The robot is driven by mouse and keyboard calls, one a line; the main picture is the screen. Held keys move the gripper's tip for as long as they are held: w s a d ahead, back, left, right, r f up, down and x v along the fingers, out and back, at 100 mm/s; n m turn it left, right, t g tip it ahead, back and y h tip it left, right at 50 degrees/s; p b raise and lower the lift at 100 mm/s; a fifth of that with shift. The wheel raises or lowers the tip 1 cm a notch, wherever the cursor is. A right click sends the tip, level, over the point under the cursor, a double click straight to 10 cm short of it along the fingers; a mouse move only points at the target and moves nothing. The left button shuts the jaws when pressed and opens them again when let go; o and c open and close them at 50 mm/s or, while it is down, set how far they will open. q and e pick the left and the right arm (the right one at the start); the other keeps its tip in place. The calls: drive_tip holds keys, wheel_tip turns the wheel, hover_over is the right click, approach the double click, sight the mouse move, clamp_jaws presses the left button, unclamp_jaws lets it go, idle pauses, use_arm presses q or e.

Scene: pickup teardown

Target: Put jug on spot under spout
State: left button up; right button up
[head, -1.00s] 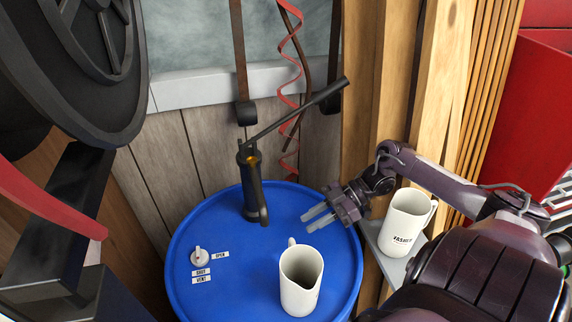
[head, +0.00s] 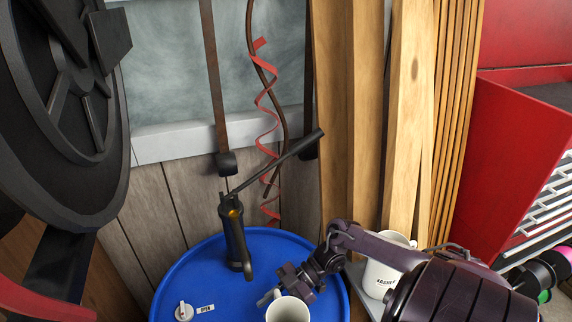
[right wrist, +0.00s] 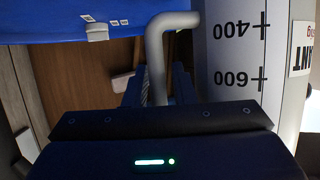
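A white jug (head: 287,311) stands on the blue drum (head: 190,262), cut off by the bottom edge of the head view. A black hand pump (head: 234,232) stands on the drum, its spout (head: 249,272) bent downward, behind and left of the jug. My right gripper (head: 268,298) is at the jug's handle. In the right wrist view the handle (right wrist: 155,55) lies between my gripper's fingers (right wrist: 157,88), beside the jug's marked wall (right wrist: 245,60). I cannot tell whether the fingers press on it. The spot under the spout does not show clearly. My left gripper is out of view.
A second white jug (head: 383,278) stands on a grey ledge right of the drum, partly behind my right arm. A white valve knob (head: 184,311) and labels (head: 206,308) are on the drum's left. Wooden posts (head: 345,130) rise behind. A red cabinet (head: 510,150) is at right.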

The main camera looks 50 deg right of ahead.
clamp_jaws()
